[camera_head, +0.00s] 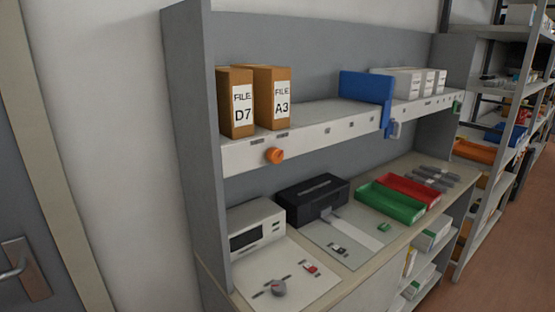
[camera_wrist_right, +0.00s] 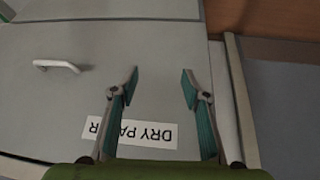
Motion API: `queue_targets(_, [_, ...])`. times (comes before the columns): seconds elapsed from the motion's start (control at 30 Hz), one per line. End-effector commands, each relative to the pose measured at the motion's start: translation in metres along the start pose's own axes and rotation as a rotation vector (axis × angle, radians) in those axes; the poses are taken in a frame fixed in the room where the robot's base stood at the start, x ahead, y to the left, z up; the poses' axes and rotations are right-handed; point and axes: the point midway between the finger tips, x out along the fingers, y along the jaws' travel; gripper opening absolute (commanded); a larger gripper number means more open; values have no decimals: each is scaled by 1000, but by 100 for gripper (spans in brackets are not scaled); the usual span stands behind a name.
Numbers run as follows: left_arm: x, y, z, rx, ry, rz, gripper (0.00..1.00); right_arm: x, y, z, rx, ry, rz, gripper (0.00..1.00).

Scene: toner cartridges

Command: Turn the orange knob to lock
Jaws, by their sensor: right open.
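The orange knob (camera_head: 275,156) sits on the front edge of the upper shelf (camera_head: 240,158), below the two file boxes. No gripper shows in the head view, so nothing of mine is near the knob there. In the right wrist view my right gripper (camera_wrist_right: 160,85) is open and empty. The knob is not in the right wrist view. My left gripper is not in view.
Two brown file boxes (camera_head: 270,97) and a blue panel (camera_head: 365,98) stand on the shelf. Below are a white device (camera_head: 255,220), a black printer (camera_head: 312,195), and green (camera_head: 390,203) and red (camera_head: 408,188) trays. A door (camera_head: 30,220) is at the left.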

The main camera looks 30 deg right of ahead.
Motion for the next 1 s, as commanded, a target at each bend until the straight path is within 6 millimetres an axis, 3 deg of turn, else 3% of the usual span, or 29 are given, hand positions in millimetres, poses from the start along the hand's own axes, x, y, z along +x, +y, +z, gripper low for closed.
queue_targets(0.03, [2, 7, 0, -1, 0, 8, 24, -22, 1, -19, -13, 31, -2, 43])
queue_targets(0.17, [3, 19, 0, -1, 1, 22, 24, -74, 0, -57, -44, 96, -6, 43])
queue_targets(0.23, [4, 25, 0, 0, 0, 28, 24, -107, 8, -85, -63, 161, 0, 43])
queue_targets(0.43, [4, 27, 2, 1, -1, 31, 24, -202, 68, -208, -72, 501, 22, 43])
queue_targets(0.6, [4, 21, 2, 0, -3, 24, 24, -305, 85, -298, -109, 798, -3, 43])
queue_targets(0.7, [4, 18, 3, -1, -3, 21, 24, -359, 81, -331, -136, 931, -31, 43])
queue_targets(0.8, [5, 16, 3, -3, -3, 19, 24, -393, 76, -348, -155, 1012, -54, 43])
queue_targets(0.9, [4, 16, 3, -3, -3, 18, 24, -409, 72, -356, -162, 1049, -67, 43])
queue_targets(1.0, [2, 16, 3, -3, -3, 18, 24, -410, 72, -362, -162, 1056, -70, 43])
